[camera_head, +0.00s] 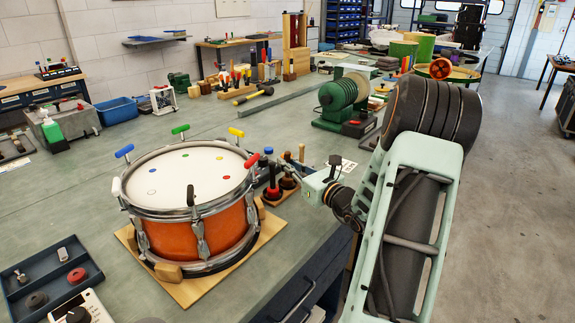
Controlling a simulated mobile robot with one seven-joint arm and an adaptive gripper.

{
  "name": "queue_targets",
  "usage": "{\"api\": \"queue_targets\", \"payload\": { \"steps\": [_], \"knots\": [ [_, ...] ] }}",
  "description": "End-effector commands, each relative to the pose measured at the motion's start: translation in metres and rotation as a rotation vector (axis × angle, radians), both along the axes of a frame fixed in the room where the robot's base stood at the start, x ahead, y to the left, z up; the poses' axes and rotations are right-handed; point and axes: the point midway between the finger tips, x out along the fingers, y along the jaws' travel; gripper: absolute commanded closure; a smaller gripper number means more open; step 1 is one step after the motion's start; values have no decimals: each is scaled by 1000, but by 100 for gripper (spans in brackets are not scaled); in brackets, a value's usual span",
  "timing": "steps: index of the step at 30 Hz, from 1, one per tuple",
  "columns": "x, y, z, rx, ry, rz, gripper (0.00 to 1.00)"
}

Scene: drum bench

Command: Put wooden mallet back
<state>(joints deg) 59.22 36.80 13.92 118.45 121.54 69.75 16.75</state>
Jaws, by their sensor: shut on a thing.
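My gripper (296,176) reaches left from my wrist to just right of the drum. It is shut on a small wooden-handled thing that looks like the wooden mallet (301,152). Its pale handle end stands up at the fingers; its head is too small and covered to make out. Just left of and below the fingers is a small wooden stand (268,200) holding a red-topped tool (272,191) and a dark brown one. I cannot tell whether the held thing touches the stand.
An orange drum (200,230) with coloured T-handles around its rim stands on a wooden board, close left of my gripper. A green coil machine (342,98) is behind. A tray (48,283) lies front left. The bench middle, behind the drum, is mostly clear.

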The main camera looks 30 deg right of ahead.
Motion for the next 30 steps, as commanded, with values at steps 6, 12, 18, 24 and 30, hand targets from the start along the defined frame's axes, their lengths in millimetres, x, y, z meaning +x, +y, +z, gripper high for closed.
{"api": "queue_targets", "payload": {
  "steps": [6,12,18,24,30],
  "knots": [
    [0,0,-4,0,0,0,89],
    [0,0,-3,0,0,0,73],
    [0,0,-3,0,0,0,73],
    [-11,-2,0,0,2,-2,73],
    [-53,-7,0,1,2,-4,73]
  ]
}}
